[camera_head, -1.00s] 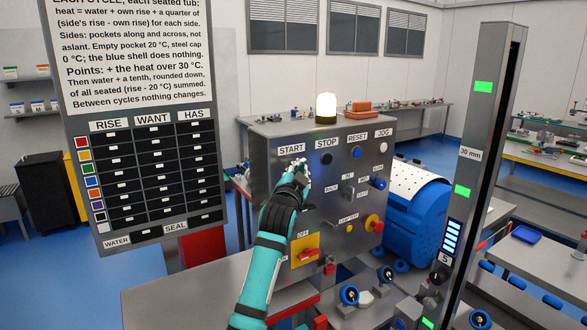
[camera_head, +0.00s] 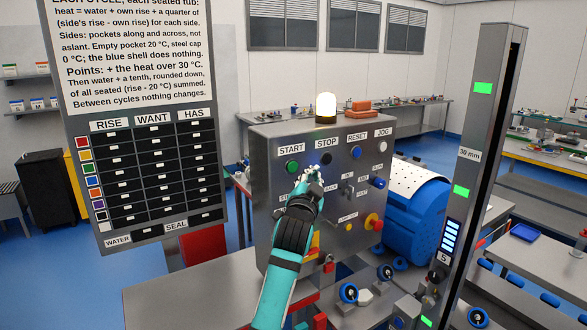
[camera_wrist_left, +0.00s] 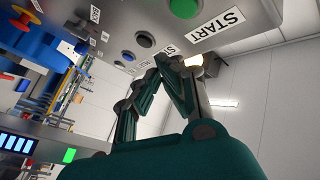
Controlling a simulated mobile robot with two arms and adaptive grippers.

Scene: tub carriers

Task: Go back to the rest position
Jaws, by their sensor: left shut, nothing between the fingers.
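My left gripper (camera_head: 312,173) is shut and empty in front of the grey control box (camera_head: 262,215), with its teal forearm coming up from below. In the head view its fingertips overlap the panel just below the black STOP button (camera_head: 326,158) and right of the green START button (camera_head: 292,167). In the left wrist view the shut fingers (camera_wrist_left: 160,68) point at the panel, with the START button (camera_wrist_left: 184,7) above them. I cannot tell the exact gap to the panel. My right gripper is not in view.
A lit lamp (camera_head: 326,107) stands on the box. A sign board (camera_head: 140,252) stands at left, a tall metal post (camera_head: 474,140) at right. A blue drum (camera_head: 415,225) lies behind the box. Knobs (camera_head: 349,293) and a steel bench top (camera_head: 180,300) are in front.

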